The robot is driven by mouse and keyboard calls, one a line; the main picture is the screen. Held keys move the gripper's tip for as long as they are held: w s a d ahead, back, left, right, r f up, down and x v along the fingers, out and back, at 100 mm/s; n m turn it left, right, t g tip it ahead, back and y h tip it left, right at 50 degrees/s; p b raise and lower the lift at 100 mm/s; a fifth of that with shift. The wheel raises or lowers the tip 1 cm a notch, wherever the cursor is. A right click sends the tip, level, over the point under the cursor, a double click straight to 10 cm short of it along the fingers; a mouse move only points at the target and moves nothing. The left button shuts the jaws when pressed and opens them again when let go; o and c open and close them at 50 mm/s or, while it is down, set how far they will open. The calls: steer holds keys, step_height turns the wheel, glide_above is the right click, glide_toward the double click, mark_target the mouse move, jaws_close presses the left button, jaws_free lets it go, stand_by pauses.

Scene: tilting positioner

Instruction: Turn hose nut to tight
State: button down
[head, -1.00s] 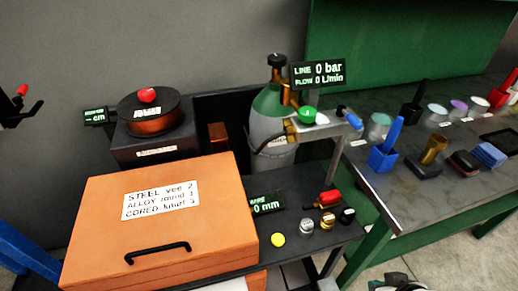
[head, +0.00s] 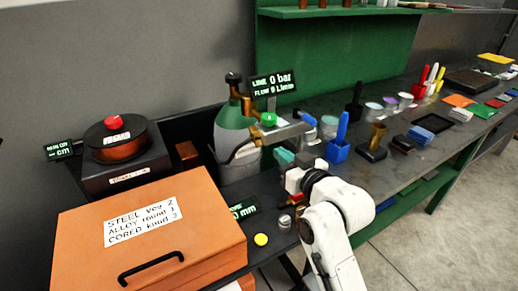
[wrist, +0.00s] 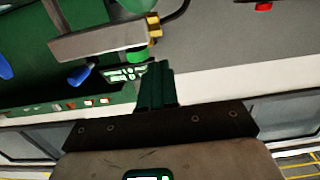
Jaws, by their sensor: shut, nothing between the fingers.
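The brass hose nut (head: 256,139) is at the left end of a grey metal bar (head: 288,132) by the gas cylinder (head: 236,137). The nut (wrist: 154,27) also shows in the wrist view, at the bar's right end, with a dark hose beside it. That view looks upside down. My gripper (head: 284,156) is in front of and below the bar, to the right of the nut, and apart from it. In the wrist view its dark green fingers (wrist: 157,85) are together and empty. Whether the nut is tight cannot be told.
A green knob (head: 268,119) sits on the bar, and a display (head: 273,85) above it reads 0 bar. An orange box (head: 150,232) fills the front left. A blue holder (head: 339,150) and several cups stand on the bench at the right.

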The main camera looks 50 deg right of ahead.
mark_target(258, 146)
steer(key=x, duration=0.2)
steer(key=f+p+x, duration=0.1)
steer(key=x, duration=0.5)
steer(key=shift+w+d+f, duration=0.1)
steer(key=shift+w+f, duration=0.05)
steer(key=shift+f, duration=0.25)
steer(key=shift+w+d+f, duration=0.15)
steer(key=shift+w+f, duration=0.25)
steer(key=shift+f, duration=0.2)
steer(key=shift+f+t+h+b, duration=0.3)
steer(key=shift+f+t+b, duration=0.35)
steer(key=shift+b, duration=1.75)
steer(key=f+t+b, duration=0.1)
steer(key=t+b, duration=0.1)
steer(key=b, duration=0.5)
steer(key=w+f+t+h+b, duration=0.1)
steer(key=b, duration=0.6)
steer(key=w+f+t+b, duration=0.1)
steer(key=t+b, duration=0.1)
steer(key=b, duration=0.5)
steer(key=shift+d+t+h+b, duration=0.25)
steer(key=shift+t+h+b, duration=0.05)
steer(key=shift+t+b, duration=0.05)
steer(key=shift+w+d+f+b, duration=0.1)
steer(key=shift+w+b, duration=0.2)
steer(key=shift+b, duration=0.25)
